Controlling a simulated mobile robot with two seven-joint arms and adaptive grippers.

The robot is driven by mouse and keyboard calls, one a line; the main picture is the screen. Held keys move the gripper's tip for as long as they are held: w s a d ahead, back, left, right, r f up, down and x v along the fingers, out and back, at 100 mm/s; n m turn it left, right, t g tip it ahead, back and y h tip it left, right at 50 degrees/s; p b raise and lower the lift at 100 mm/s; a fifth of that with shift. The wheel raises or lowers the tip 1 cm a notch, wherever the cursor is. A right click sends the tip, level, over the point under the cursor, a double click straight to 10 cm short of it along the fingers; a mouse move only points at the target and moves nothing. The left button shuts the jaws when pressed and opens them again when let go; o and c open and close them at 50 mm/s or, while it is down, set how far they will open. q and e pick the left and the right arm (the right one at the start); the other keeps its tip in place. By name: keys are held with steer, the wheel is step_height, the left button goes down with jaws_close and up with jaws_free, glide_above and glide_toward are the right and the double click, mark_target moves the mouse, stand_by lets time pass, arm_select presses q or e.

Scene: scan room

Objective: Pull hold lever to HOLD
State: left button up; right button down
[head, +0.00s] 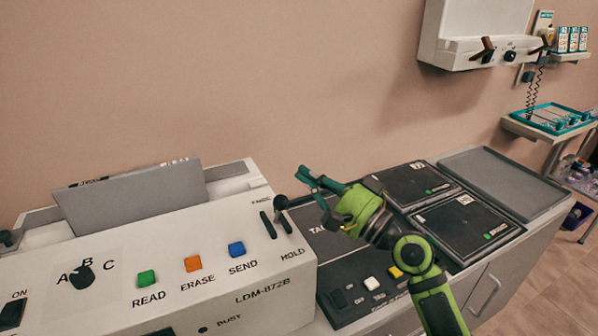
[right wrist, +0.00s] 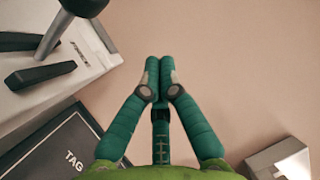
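The hold lever (head: 282,203) is a dark ball-topped lever on the white LDM-872B console (head: 225,262). It stands at the far end of its slot, away from the printed word HOLD (head: 292,252). In the right wrist view the lever's grey shaft (right wrist: 54,36) and dark knob show at the upper left. My right gripper (head: 306,177) is just right of the lever in the head view, apart from it. In the right wrist view its green fingertips (right wrist: 160,72) are together with nothing between them. My left gripper is not in view.
The console also has green (head: 147,278), orange (head: 193,264) and blue (head: 236,249) buttons and a selector knob (head: 82,275). A grey panel (head: 130,198) rises behind. Dark pads (head: 465,224) and a grey tray (head: 505,183) lie to the right. A wall unit (head: 470,35) hangs above.

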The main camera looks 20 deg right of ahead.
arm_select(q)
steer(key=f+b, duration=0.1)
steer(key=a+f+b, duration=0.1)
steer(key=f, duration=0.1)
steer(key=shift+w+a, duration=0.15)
arm_select(e)
steer(key=a+v, duration=0.1)
steer(key=v, duration=0.5)
steer(key=shift+s+f, duration=0.25)
steer(key=shift+f, duration=0.1)
steer(key=shift+d, duration=0.1)
